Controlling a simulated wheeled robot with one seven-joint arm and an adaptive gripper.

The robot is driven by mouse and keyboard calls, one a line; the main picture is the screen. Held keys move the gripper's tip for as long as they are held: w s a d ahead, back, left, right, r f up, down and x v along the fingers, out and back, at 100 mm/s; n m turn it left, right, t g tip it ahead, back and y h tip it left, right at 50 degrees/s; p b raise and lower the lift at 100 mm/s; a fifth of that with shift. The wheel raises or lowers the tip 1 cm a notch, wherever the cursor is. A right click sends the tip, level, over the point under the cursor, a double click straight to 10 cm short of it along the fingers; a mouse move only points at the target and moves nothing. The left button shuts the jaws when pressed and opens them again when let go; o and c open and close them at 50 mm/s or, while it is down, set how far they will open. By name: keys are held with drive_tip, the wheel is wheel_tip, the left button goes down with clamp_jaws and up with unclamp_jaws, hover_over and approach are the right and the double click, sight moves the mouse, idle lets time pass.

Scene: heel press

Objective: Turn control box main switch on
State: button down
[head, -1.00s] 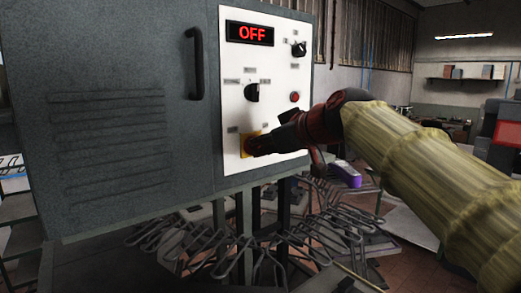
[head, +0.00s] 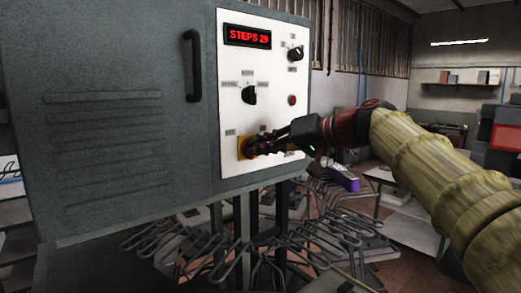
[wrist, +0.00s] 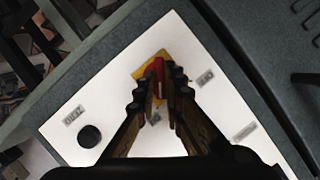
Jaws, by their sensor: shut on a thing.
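The control box (head: 110,125) is a large grey cabinet with a white panel on its right side. The main switch, a red handle (wrist: 158,78) on a yellow plate, sits low on that panel. Its yellow plate also shows in the head view (head: 242,152). My gripper (head: 256,146) is at the switch, and in the wrist view its two fingers (wrist: 158,92) are closed on either side of the red handle. The fingers hide most of the handle in the head view.
A black selector knob (head: 249,95), another dark knob (head: 295,54) and a red button (head: 292,100) sit above the switch. A black door handle (head: 194,64) sticks out at left.

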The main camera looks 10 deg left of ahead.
drive_tip(key=shift+f+m+y, duration=0.1)
drive_tip(key=shift+m+y, duration=0.2)
drive_tip(key=shift+m, duration=0.2)
drive_tip(key=shift+g, duration=0.3)
drive_tip(key=c, duration=2)
unclamp_jaws()
drive_tip(key=shift+o, duration=0.5)
drive_tip(key=shift+d, duration=0.1)
drive_tip(key=v, duration=1.2)
